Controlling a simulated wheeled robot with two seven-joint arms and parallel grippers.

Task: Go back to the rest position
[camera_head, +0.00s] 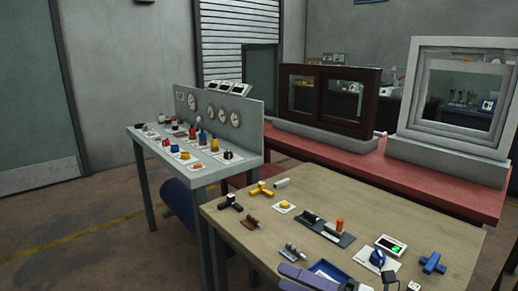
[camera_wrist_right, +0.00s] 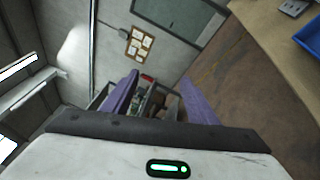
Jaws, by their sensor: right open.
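My right gripper (camera_head: 298,277) shows at the bottom edge of the head view, its purple fingers over the near edge of the wooden table (camera_head: 345,198). In the right wrist view the gripper (camera_wrist_right: 161,82) has its two purple fingers spread apart, with nothing between them. Most of the right arm is out of frame. My left gripper is in neither view.
The table holds a blue tray (camera_head: 328,270), a blue valve-like part (camera_head: 433,263), a green-lit display (camera_head: 391,245) and several small parts. A grey gauge bench (camera_head: 142,151) stands behind left. Dark (camera_head: 330,122) and white (camera_head: 408,150) window frames stand on a red table (camera_head: 345,158). Open floor lies left.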

